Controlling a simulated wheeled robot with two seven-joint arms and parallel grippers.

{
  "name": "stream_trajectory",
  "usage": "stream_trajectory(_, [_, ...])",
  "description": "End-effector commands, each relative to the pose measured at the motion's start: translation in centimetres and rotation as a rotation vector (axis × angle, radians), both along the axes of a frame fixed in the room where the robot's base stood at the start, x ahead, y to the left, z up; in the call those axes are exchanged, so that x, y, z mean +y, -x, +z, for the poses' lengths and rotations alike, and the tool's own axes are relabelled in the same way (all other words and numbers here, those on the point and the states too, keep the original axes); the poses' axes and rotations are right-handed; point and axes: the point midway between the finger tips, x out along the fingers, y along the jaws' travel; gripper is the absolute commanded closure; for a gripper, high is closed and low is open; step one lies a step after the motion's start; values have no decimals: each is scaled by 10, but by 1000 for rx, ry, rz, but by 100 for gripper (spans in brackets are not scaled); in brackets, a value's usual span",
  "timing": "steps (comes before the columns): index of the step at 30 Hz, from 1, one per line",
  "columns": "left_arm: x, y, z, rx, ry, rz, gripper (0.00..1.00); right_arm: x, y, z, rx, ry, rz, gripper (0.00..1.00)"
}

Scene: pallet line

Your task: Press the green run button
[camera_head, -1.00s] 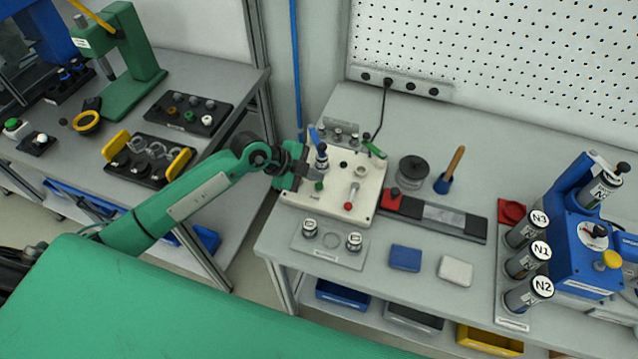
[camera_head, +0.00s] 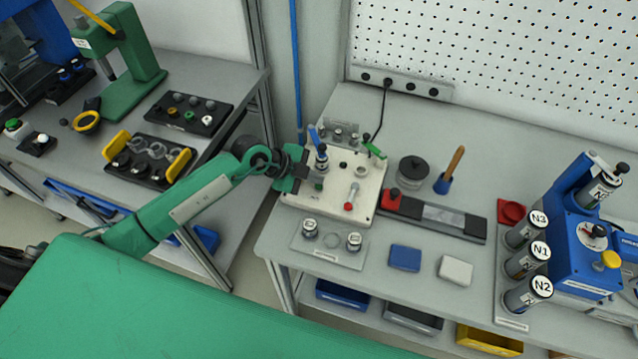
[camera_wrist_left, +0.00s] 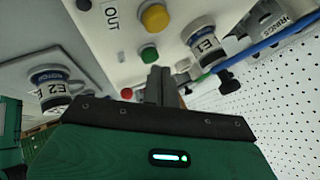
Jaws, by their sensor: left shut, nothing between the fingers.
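The green button (camera_head: 319,187) is a small round cap on the top of a white machine box (camera_head: 335,205). It also shows in the left wrist view (camera_wrist_left: 149,53), near a yellow button (camera_wrist_left: 155,17) and an OUT label (camera_wrist_left: 112,16). My left gripper (camera_head: 308,181) is shut and empty at the left side of the box, beside the green button. In the left wrist view its closed fingertips (camera_wrist_left: 160,72) appear just short of the button; I cannot tell whether they touch it. My right gripper is out of view.
Two labelled jars stand on a plate (camera_head: 325,255) in front.

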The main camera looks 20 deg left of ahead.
Motion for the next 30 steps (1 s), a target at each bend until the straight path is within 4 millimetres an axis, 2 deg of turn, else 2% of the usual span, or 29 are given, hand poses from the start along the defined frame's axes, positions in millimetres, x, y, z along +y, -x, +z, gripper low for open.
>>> stream_trajectory(30, [0, 0, -10, 1, -1, 0, 100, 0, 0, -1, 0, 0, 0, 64])
